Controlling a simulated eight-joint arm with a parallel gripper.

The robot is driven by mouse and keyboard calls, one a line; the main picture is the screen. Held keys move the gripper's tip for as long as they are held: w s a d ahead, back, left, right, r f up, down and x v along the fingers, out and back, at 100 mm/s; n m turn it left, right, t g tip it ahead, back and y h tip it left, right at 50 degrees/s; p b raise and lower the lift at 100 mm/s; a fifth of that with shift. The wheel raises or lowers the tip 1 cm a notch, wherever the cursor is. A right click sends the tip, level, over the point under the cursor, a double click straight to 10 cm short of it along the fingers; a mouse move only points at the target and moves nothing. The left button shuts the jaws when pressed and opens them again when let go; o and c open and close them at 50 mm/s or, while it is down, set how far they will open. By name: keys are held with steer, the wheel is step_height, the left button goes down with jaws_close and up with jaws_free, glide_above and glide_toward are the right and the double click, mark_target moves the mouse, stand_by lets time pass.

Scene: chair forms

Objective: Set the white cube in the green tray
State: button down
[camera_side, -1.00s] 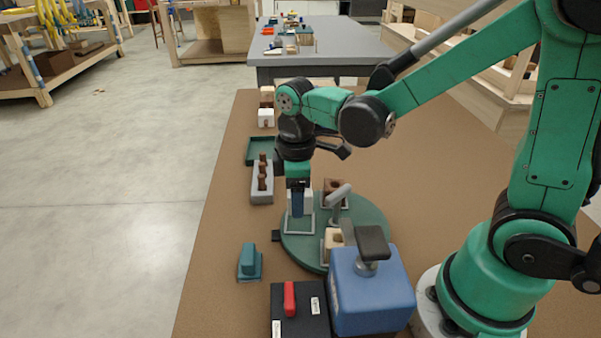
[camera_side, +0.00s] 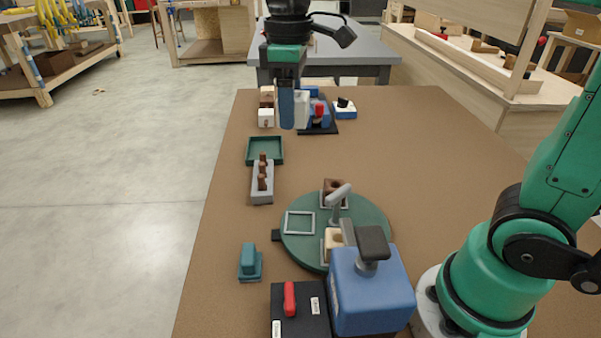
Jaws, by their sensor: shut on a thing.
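The white cube (camera_side: 301,109) is in my gripper (camera_side: 292,115), partly hidden behind the near blue finger. My gripper points down and is shut on it, held up in the air toward the far end of the brown table. The green tray (camera_side: 265,149) is a shallow square tray near the table's left edge. It looks empty and lies below and to the left of my gripper in the picture. The square frame (camera_side: 299,223) on the round green turntable (camera_side: 365,215) is empty.
A grey holder with brown knobs (camera_side: 262,184) stands against the tray's near side. Small blocks, one white (camera_side: 265,118), sit beyond the tray. A dark base with blue and red parts (camera_side: 319,115) is behind my gripper. A blue box (camera_side: 370,290) stands in front. The table's middle right is clear.

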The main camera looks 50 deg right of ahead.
steer(key=w+d+f+m, duration=0.1)
steer(key=w+f+m, duration=0.2)
steer(key=m, duration=0.3)
step_height(320, 180, up, 4)
steer(key=n, duration=0.7)
glide_above(297, 224)
steer(key=shift+w+d+r, duration=0.15)
steer(key=shift+w+r, duration=0.05)
steer(key=shift+w, duration=0.15)
steer(key=shift+s+r+n, duration=0.1)
steer(key=shift+s+n, duration=0.15)
steer(key=shift+n, duration=0.25)
steer(key=shift+s+f, duration=0.1)
steer(key=shift+f, duration=0.2)
step_height(297, 224, down, 19)
steer(key=shift+f, duration=0.1)
steer(key=shift+f, duration=0.25)
steer(key=shift+c, duration=1.3)
jaws_free()
